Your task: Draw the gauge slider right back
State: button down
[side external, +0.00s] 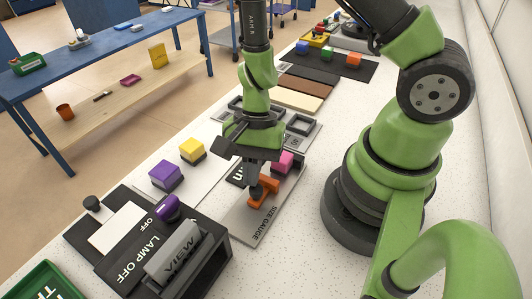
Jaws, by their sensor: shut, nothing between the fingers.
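The size gauge (247,227) is a grey plate lettered SIZE GAUGE, lying on the bench in the middle of the side external view. Orange jaw parts (266,194) sit on it; they appear to be the slider and its stop, but I cannot tell one clearly from the other. A pink block (284,161) is just behind them. My gripper (255,186) points down over the gauge. Its fingers are shut with nothing between them, and the tips are at the orange parts. They partly hide these parts, and I cannot tell whether they touch.
Yellow (192,149) and purple (166,175) blocks stand to the left. In front are a lamp panel (132,262) with a purple knob (168,207) and a VIEW box (173,252). A green tray (50,283) is at lower left. Coloured blocks stand at the back.

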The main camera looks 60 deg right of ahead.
jog(key=v, duration=1)
jog(key=w+d, duration=0.1)
jog(key=d, duration=0.5)
jog(key=x, duration=1)
jog(key=shift+a+f, duration=0.1)
jog(key=shift+f, duration=0.1)
jog(key=shift+s+a+f, duration=0.1)
jog(key=shift+s+a, duration=0.05)
jog(key=shift+a, duration=0.3)
jog(key=shift+s+a+f, duration=0.1)
jog(key=shift+a, duration=0.35)
jog(key=shift+s+a+r, duration=0.1)
jog(key=shift+s+a, duration=0.05)
jog(key=shift+a, duration=0.35)
jog(key=shift+s+a, duration=0.15)
jog(key=shift+a, duration=0.35)
